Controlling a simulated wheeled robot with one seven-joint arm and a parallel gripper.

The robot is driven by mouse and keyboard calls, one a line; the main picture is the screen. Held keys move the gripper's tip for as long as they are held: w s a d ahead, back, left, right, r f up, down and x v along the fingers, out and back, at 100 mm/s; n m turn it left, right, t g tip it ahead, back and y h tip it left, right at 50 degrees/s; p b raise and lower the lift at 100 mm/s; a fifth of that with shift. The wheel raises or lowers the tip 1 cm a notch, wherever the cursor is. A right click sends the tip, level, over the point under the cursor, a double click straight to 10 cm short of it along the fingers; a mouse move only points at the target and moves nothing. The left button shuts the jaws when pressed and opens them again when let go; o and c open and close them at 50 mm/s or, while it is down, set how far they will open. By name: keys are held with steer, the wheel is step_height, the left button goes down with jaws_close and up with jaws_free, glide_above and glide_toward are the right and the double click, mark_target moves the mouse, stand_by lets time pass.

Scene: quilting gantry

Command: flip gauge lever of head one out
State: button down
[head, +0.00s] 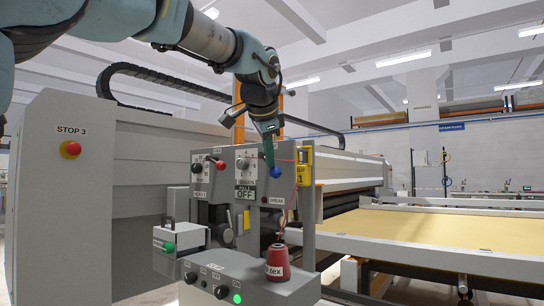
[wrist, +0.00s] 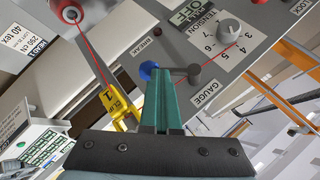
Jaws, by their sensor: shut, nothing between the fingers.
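The gauge lever has a blue ball knob (head: 276,172) on the grey head panel (head: 247,160). In the wrist view the blue knob (wrist: 148,70) sits at one end of a dark arm, with its pivot (wrist: 195,75) near the GAUGE label. My gripper (head: 269,162) is shut and empty, pointing down at the lever. Its green fingertips (wrist: 163,70) overlap the lever between knob and pivot, right beside the knob in the wrist view. I cannot tell whether they touch it. The fingers hide part of the lever arm.
A yellow tag marked 1 (head: 304,166) stands right of the lever. A red thread runs down to a red cone (head: 277,262) on the lower box (head: 240,282). A tension knob (wrist: 229,30) is near the gauge. A red-knobbed lever (head: 220,165) is to the left.

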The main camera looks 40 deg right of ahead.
steer(key=f+m+t+b, duration=0.1)
steer(key=t+b, duration=0.1)
steer(key=b, duration=0.1)
steer(key=w+f+m+t+b, duration=0.1)
steer(key=t+b, duration=0.1)
steer(key=b, duration=0.1)
steer(key=shift+a+f+t, duration=0.1)
steer(key=shift+f+t, duration=0.1)
steer(key=shift+t, duration=0.1)
steer(key=shift+r, duration=0.1)
steer(key=shift+r+p, duration=0.7)
steer(key=shift+r, duration=0.05)
